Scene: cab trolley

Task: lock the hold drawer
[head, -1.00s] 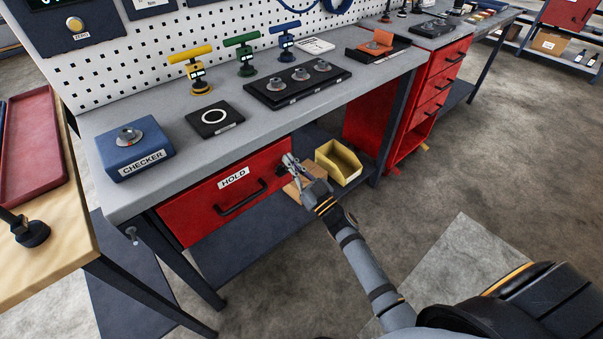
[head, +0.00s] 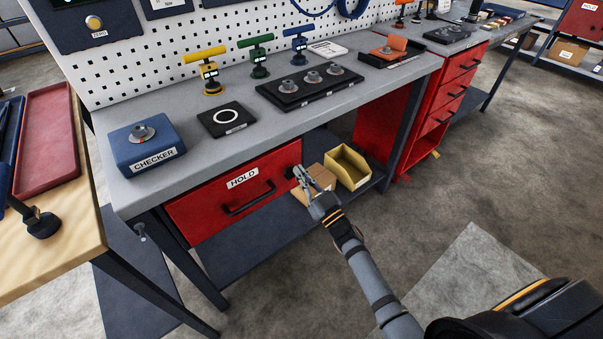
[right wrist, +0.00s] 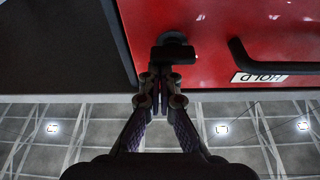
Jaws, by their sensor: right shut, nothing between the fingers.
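The red hold drawer (head: 205,205) is under the left bench top, with a HOLD label and a black bar handle (head: 249,198). Its front looks flush with the bench. A black turn knob (right wrist: 173,50) sits on the drawer front near its right end; in the head view it is small and partly hidden by my gripper. My right gripper (head: 299,172) is in front of that end of the drawer. In the right wrist view its fingers (right wrist: 161,88) are shut and empty, right by the knob; I cannot tell whether they touch it. My left gripper is out of view.
A yellow bin (head: 347,167) and a cardboard box (head: 318,177) stand on the lower shelf, close beside my right gripper. The blue checker (head: 146,148) stands on the bench top (head: 185,150) above. Open floor lies to the right.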

